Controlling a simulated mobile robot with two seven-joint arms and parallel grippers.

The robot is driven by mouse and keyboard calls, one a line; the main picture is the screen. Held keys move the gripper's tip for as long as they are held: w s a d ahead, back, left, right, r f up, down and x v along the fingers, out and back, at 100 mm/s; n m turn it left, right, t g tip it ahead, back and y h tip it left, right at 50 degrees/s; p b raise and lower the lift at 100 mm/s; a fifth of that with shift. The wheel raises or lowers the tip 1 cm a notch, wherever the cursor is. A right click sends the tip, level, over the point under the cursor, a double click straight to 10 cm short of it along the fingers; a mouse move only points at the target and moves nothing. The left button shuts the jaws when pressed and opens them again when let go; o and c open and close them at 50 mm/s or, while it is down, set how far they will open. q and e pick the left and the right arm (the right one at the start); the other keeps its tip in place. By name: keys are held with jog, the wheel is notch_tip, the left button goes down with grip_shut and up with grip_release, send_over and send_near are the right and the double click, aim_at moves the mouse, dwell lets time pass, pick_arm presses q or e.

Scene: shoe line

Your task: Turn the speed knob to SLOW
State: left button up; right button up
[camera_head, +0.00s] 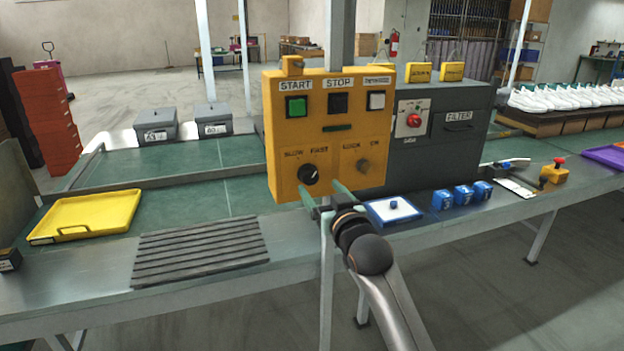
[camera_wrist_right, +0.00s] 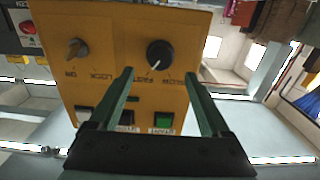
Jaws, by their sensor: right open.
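The speed knob (camera_head: 308,174) is a round black knob low on the front of a yellow control box (camera_head: 349,143), under the SLOW and FAST labels. It also shows in the right wrist view (camera_wrist_right: 160,54), which sees the panel upside down. There a pale mark at its lower left edge seems to lean toward the FAST label; its exact setting is hard to read. My right gripper (camera_head: 318,187) is open and empty, its two green fingers pointing at the panel. In the right wrist view (camera_wrist_right: 159,73) the knob lies between and beyond the fingertips; no contact is visible. My left gripper is out of view.
A lock switch (camera_head: 362,165) sits beside the knob. START (camera_head: 297,107), STOP (camera_head: 338,103) and a third button line the box top. A dark filter cabinet (camera_head: 452,135) stands behind. A blue-edged tray (camera_head: 390,211) and blue blocks (camera_head: 464,195) lie to the right on the bench.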

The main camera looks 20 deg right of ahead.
aim_at(311, 177)
jog(key=shift+w+a, duration=0.15)
jog(key=shift+w, duration=2.95)
jog(key=shift+c, duration=0.2)
grip_shut()
